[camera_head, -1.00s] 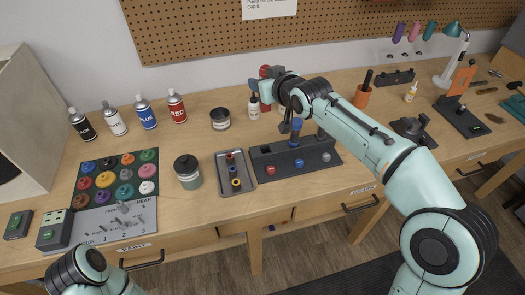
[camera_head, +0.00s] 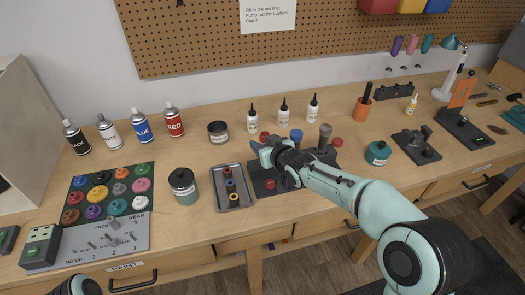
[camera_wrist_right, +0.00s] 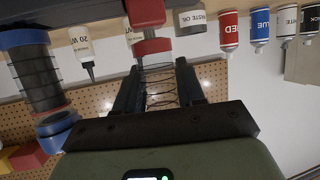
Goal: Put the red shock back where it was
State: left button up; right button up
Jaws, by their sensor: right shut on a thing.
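My right gripper (camera_head: 256,150) is shut on the red shock; in the wrist view its fingers (camera_wrist_right: 157,78) flank the shock's spring. The red shock (camera_wrist_right: 152,47) shows a red collar and coil there; in the head view only a red part (camera_head: 264,136) shows behind the gripper. It is at the left end of the black stand (camera_head: 262,187). The blue shock (camera_head: 296,136) stands in the middle, also seen in the wrist view (camera_wrist_right: 35,75). My left gripper is out of view.
A grey tray (camera_head: 247,201) with small coloured rings lies left of the stand. A dark jar (camera_head: 184,186) stands beside it. White dropper bottles (camera_head: 283,112) stand close behind. A teal-labelled tin (camera_head: 378,153) is to the right.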

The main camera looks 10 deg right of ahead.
jog(key=shift+f, duration=1)
jog(key=shift+f, duration=0.1)
jog(key=shift+f+b, duration=0.15)
jog(key=shift+b, duration=0.2)
jog(key=o, duration=1.2)
jog(key=shift+c, duration=0.2)
